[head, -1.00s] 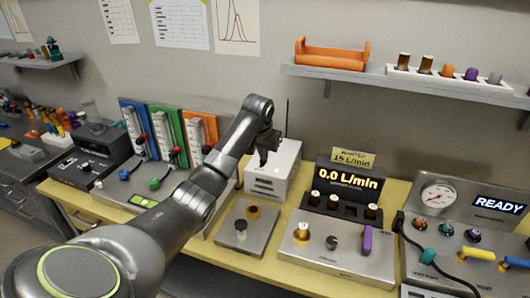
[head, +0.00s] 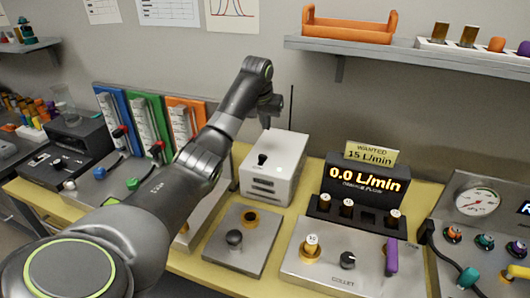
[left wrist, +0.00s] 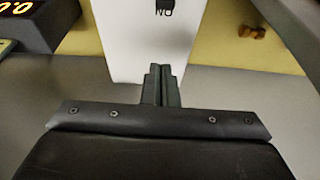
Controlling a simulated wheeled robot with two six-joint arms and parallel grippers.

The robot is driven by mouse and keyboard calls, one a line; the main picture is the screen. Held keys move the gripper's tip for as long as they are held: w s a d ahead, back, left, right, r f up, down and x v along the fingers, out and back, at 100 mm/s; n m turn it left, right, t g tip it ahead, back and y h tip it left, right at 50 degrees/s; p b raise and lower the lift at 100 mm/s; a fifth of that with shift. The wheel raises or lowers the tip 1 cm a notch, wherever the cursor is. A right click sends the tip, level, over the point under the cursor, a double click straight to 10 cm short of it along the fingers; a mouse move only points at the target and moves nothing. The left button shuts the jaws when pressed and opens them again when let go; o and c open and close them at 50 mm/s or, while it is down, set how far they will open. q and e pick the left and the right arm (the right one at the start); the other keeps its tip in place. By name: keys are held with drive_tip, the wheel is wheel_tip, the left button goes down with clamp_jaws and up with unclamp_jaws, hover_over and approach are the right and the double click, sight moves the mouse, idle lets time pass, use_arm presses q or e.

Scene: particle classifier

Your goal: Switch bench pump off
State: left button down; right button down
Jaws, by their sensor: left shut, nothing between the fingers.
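The bench pump appears to be the white box (head: 272,180) on the yellow bench in the head view, with a small black switch (head: 262,159) on top. Which way the switch is set is not clear. My left gripper (head: 270,113) is above the box, near its back edge, apart from the switch. In the left wrist view my left gripper (left wrist: 161,78) is shut and empty, with the white box (left wrist: 125,40) beyond it. Part of a black switch and an ON label show at that view's top edge. My right gripper is not in view.
A grey plate with a black knob (head: 234,238) lies in front. A shelf (head: 400,52) hangs on the wall at upper right.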

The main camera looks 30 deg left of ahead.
sight(263, 158)
use_arm(q)
drive_tip(key=p+x, duration=0.1)
drive_tip(key=x, duration=0.8)
drive_tip(key=shift+f, duration=0.25)
drive_tip(key=shift+s+d+p, duration=0.1)
drive_tip(key=shift+s+p, duration=0.3)
drive_tip(key=shift+p, duration=0.15)
drive_tip(key=shift+s+d+p, duration=0.15)
drive_tip(key=shift+s+p, duration=0.45)
drive_tip(key=shift+s, duration=0.4)
drive_tip(key=shift+s+d+f, duration=0.1)
drive_tip(key=shift+s+d, duration=0.1)
drive_tip(key=shift+s, duration=0.35)
